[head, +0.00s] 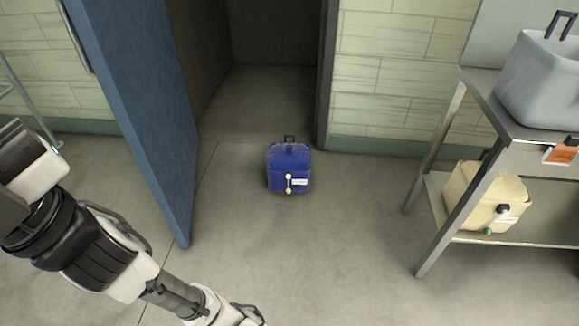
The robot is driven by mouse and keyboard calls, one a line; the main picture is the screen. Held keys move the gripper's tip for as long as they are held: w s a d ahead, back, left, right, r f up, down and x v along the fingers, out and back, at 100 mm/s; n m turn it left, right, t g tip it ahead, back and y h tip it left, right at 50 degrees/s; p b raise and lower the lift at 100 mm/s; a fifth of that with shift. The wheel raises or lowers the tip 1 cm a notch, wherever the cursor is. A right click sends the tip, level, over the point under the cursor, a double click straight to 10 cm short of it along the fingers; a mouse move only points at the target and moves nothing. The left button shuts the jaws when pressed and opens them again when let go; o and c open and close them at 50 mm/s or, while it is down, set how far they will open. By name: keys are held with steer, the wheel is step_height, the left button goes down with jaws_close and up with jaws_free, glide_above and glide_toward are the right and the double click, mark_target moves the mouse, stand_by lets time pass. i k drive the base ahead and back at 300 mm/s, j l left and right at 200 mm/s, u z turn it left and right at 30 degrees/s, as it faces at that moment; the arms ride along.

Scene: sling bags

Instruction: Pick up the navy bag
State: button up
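The navy bag (276,164) stands upright on the floor just in front of an open doorway. It is a boxy blue bag with a dark handle sticking up on top, and a white tag and small pale round pieces on its front. My arm comes in from the left and runs down to the bottom edge of the head view. Nothing touches the bag.
A blue door (140,110) stands open left of the bag. A metal shelf (470,238) at the right holds a grey bag (540,80) on top and a cream bag (480,190) below. The floor (320,260) around and in front of the navy bag is clear.

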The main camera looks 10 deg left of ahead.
mark_target(294, 159)
steer(key=i+l+u, duration=0.4)
steer(key=i, duration=0.7)
steer(key=i+l+u, duration=0.35)
steer(key=i+l, duration=0.25)
steer(key=i, duration=0.4)
steer(key=i+l+u, duration=0.4)
steer(key=i+l, duration=0.5)
